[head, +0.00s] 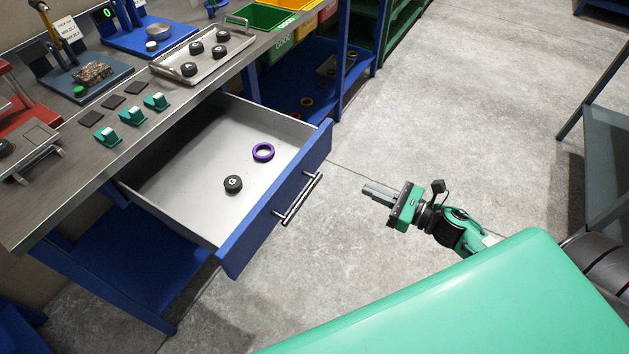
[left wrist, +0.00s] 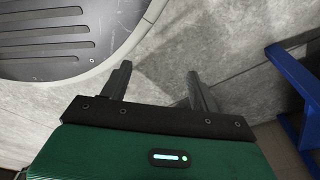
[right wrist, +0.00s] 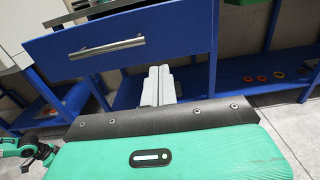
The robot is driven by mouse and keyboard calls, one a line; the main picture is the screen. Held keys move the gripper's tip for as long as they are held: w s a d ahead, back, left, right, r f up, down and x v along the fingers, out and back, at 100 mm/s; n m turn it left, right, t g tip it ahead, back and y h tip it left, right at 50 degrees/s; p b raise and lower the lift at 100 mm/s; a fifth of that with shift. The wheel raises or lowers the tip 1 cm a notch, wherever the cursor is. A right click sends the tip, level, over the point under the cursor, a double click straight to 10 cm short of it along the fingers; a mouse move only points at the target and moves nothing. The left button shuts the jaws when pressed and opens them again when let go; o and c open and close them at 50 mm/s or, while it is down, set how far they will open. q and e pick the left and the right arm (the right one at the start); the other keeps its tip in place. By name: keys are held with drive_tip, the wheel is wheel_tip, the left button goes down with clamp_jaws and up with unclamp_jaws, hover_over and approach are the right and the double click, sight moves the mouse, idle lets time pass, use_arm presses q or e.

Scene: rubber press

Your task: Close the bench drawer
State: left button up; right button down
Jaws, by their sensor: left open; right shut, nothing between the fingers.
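The bench drawer (head: 193,190) is pulled well out from under the bench in the head view. Its blue front (head: 255,226) carries a silver bar handle (head: 297,199). A black round part (head: 233,184) and a purple ring (head: 263,152) lie inside it. My right gripper (head: 366,191) is shut and empty, to the right of the handle and apart from it. In the right wrist view the drawer front (right wrist: 185,38) and handle (right wrist: 108,47) show beyond the shut fingers (right wrist: 160,70), with the handle left of them. My left gripper (left wrist: 158,75) is open and empty over the floor.
The steel bench top (head: 75,165) holds a tray (head: 180,66) with black round parts, green-and-white pieces and scales. Colored bins (head: 258,17) stand at the back. A blue lower shelf (head: 130,262) lies under the drawer. The floor (head: 440,100) right of the drawer is clear.

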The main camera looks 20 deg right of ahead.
drive_tip(key=p, duration=0.2)
approach(311, 164)
drive_tip(key=p+x, duration=0.1)
drive_tip(key=x, duration=0.4)
drive_tip(key=shift+w+a, duration=0.2)
drive_tip(key=shift+w, duration=0.05)
use_arm(q)
drive_tip(key=s+a+f, duration=0.1)
drive_tip(key=s+f, duration=0.1)
drive_tip(key=s, duration=0.4)
drive_tip(key=shift+s+a+f+p, duration=0.15)
drive_tip(key=shift+a+f+p, duration=0.15)
drive_tip(key=shift+a+f, duration=0.1)
use_arm(e)
drive_tip(key=shift+w+a, duration=0.4)
drive_tip(key=shift+w, duration=0.1)
